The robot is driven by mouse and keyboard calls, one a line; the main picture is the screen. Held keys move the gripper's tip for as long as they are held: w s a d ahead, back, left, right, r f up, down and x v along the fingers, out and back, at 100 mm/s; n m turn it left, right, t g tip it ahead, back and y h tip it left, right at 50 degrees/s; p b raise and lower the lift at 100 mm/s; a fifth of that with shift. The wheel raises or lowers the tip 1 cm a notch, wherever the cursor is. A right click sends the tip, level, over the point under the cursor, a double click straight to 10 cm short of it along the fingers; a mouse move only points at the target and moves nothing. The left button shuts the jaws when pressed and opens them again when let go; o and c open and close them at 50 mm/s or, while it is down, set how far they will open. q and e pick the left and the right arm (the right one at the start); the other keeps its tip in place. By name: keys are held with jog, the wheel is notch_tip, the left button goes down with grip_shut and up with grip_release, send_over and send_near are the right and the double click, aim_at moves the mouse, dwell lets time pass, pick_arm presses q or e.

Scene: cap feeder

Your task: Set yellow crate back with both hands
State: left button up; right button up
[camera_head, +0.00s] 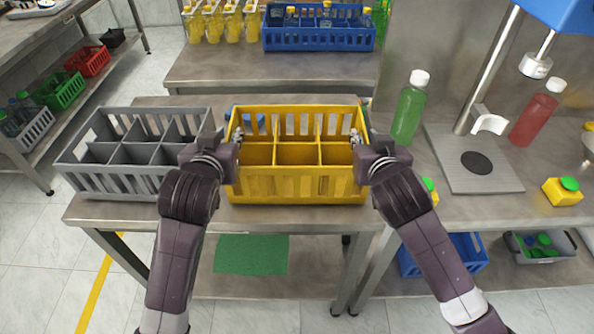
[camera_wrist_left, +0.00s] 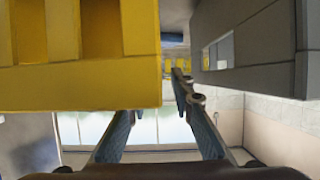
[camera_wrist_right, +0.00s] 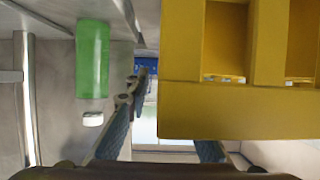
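The empty yellow crate (camera_head: 297,188) with six compartments is at the middle of the front table, upright between my two grippers. My left gripper (camera_head: 237,138) is at its left side wall; my right gripper (camera_head: 356,138) is at its right side wall. In the left wrist view the fingers (camera_wrist_left: 160,110) are spread, one beside the yellow crate (camera_wrist_left: 80,95) and one partly hidden behind it. In the right wrist view the fingers (camera_wrist_right: 170,120) are also spread, with one partly hidden behind the yellow crate (camera_wrist_right: 230,110). I cannot tell whether the fingers touch the walls.
An empty grey crate (camera_head: 100,183) stands close on the left, near my left gripper. A green bottle (camera_head: 408,110) stands to the right, behind my right gripper. A blue crate (camera_head: 318,40) with bottles stands on the back table, which has bare surface (camera_head: 270,70) in front of it.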

pick_arm(q)
jog(key=v, duration=0.6)
jog(key=shift+s+r, duration=0.15)
jog(key=shift+s, duration=0.1)
pick_arm(e)
jog(key=shift+s, duration=0.1)
pick_arm(q)
jog(key=shift+s, duration=0.1)
pick_arm(e)
jog(key=v, duration=0.7)
jog(key=shift+s+r, duration=0.1)
jog(key=shift+s, duration=0.1)
pick_arm(q)
jog(key=shift+r, duration=0.1)
